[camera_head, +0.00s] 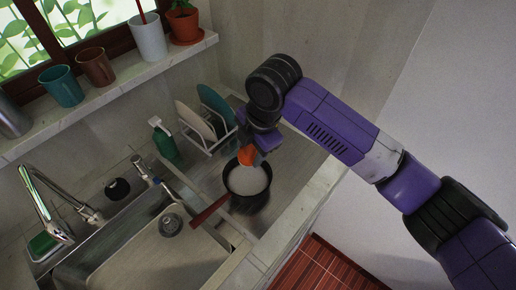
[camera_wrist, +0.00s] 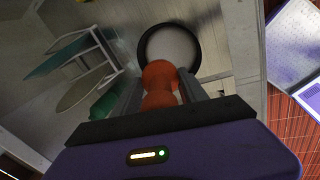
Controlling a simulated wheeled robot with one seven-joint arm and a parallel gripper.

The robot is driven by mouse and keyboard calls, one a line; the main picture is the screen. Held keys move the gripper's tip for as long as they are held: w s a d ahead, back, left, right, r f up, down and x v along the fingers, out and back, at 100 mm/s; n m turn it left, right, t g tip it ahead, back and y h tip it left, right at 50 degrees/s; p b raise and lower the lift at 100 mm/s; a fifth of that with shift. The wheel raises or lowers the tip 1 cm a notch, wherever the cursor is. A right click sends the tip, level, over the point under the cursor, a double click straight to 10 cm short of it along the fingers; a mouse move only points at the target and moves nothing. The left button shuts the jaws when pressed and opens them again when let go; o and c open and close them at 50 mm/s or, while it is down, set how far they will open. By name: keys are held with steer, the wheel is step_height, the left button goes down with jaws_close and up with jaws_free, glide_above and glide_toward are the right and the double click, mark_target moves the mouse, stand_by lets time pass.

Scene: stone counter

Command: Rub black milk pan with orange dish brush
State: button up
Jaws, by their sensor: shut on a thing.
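The black milk pan (camera_head: 236,190) stands on the counter to the right of the sink, with its reddish handle (camera_head: 210,210) pointing toward the sink. Its inside looks pale. The pan also shows in the wrist view (camera_wrist: 143,44). My gripper (camera_head: 254,148) is above the pan's far rim, shut on the orange dish brush (camera_head: 247,156). In the wrist view, the brush (camera_wrist: 160,77) sits between the two fingers and overlaps the pan's near rim. I cannot tell whether the brush touches the pan. The brush's far end is hidden.
A dish rack with plates (camera_head: 196,120) stands behind the pan, close to my gripper. A green bottle (camera_head: 165,142) is left of the rack. The sink (camera_head: 150,262) and tap (camera_head: 45,205) are at left. Cups and a potted plant (camera_head: 184,24) line the window sill.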

steer(key=shift+f+b, duration=4.1)
steer(key=shift+f, duration=2.1)
steer(key=shift+f+b, duration=0.3)
steer(key=shift+f, duration=0.25)
